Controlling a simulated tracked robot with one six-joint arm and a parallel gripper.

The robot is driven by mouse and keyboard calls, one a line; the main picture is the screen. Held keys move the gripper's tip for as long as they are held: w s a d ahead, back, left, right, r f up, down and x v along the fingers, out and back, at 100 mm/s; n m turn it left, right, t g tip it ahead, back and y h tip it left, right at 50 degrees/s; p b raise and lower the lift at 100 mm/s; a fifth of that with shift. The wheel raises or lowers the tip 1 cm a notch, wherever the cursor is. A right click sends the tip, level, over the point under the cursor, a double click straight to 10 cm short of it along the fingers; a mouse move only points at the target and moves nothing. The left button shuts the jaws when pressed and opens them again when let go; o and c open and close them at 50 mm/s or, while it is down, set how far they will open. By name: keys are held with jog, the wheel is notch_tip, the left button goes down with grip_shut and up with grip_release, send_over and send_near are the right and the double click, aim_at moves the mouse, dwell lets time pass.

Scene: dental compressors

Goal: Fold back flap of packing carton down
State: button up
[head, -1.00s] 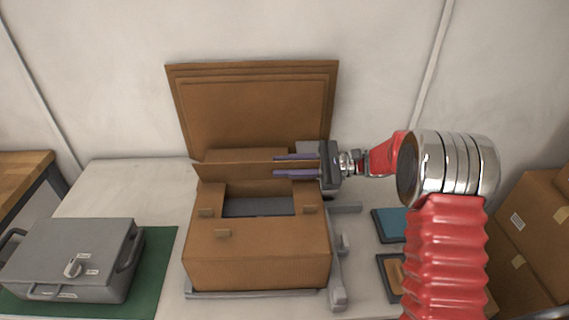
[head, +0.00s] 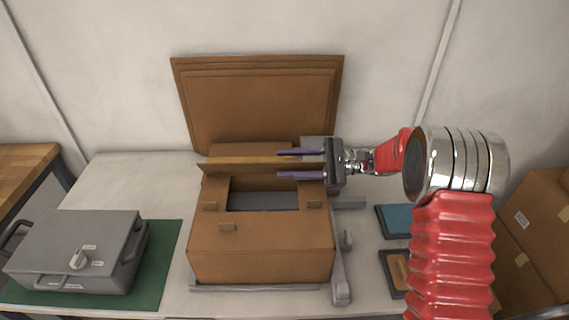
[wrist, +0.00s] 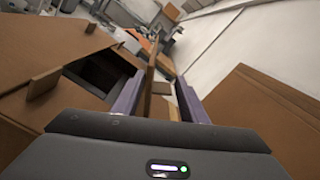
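The brown packing carton (head: 262,252) stands on the table with its top partly open, showing a dark interior (head: 263,201). Its back flap (head: 235,166) stands up along the rear of the opening, seen nearly edge-on. My gripper (head: 288,164) reaches in from the right at the flap's right part. One purple finger is behind the flap and one in front. In the wrist view the flap (wrist: 151,68) shows between the two spread fingers (wrist: 158,98), with gaps beside it. The gripper is open, not clamped on the flap.
Flat brown cardboard sheets (head: 258,100) lean on the wall behind the carton. A grey case (head: 75,250) lies on a green mat (head: 165,245) at left. A grey frame (head: 341,285) runs along the carton's right side. Small trays (head: 393,221) and stacked boxes (head: 535,235) are at right.

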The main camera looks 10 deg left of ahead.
jog(key=shift+w+d, duration=0.25)
jog(key=shift+d, duration=0.25)
jog(key=v, duration=1.2)
jog(key=shift+d, duration=0.4)
jog(key=shift+f, duration=0.1)
jog(key=shift+c, duration=0.6)
